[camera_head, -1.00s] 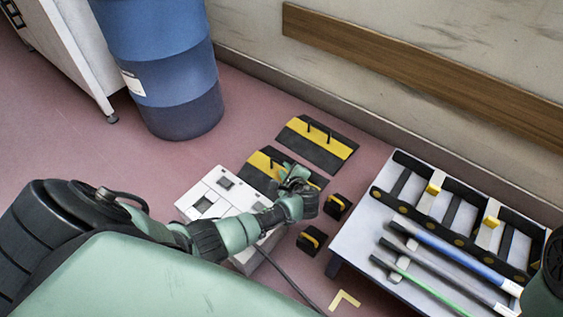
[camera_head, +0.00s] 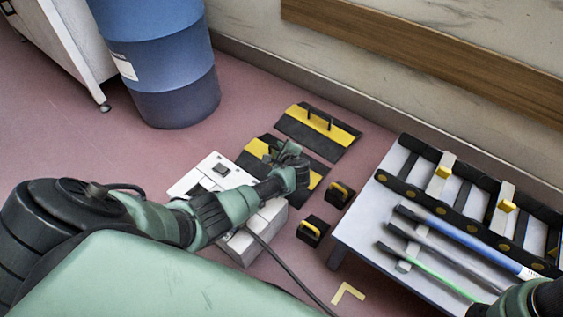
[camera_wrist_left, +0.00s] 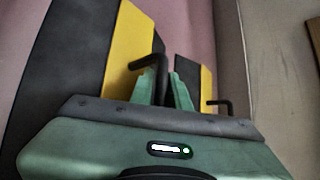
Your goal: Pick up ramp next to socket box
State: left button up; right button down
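The ramp next to the socket box is a flat black plate with a yellow band (camera_head: 257,147), lying on the floor. It also shows in the left wrist view (camera_wrist_left: 128,45), with a thin black handle (camera_wrist_left: 152,66) standing on it. The white socket box (camera_head: 240,250) is at its lower left, partly hidden by my left arm. My left gripper (camera_head: 289,153) is over the ramp and hides its middle. In the wrist view its green fingers (camera_wrist_left: 167,82) are at the handle; whether they are closed on it is unclear.
A second black-and-yellow ramp (camera_head: 316,130) lies behind, towards the wall. Two small black blocks with yellow handles (camera_head: 338,194) (camera_head: 312,231) are on the right, before a low table (camera_head: 370,222) with rods. A blue barrel (camera_head: 165,70) stands at the back left. A cable crosses the floor.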

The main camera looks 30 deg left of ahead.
pick_arm(q)
grip_shut()
jog(key=shift+s+f, duration=0.1)
dwell(1.1)
